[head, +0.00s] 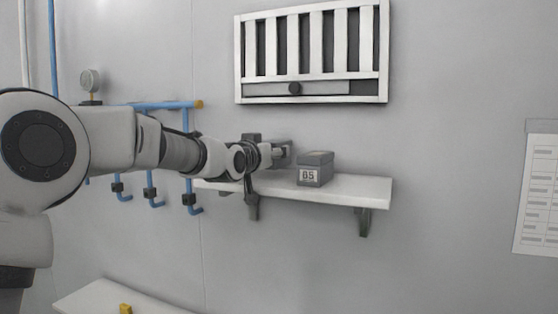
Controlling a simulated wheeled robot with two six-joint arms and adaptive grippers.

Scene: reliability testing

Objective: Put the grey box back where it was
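A small grey box (315,168) with a white label, which seems to read "B5" or "65", sits upright on a white wall shelf (352,190). It stands a little right of the shelf's middle. My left arm reaches in from the left, and my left gripper (281,154) is over the shelf just left of the box. Whether its fingers touch the box, and whether they are open or shut, I cannot tell at this size. The arm hides the left part of the shelf. My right gripper is not in view.
A white slatted vent frame (312,88) hangs on the wall above the shelf. Blue pipes (160,106) with hooks and a round gauge (91,80) are on the left wall. A lower white surface (110,296) carries a small yellow object (125,309). The shelf's right end is clear.

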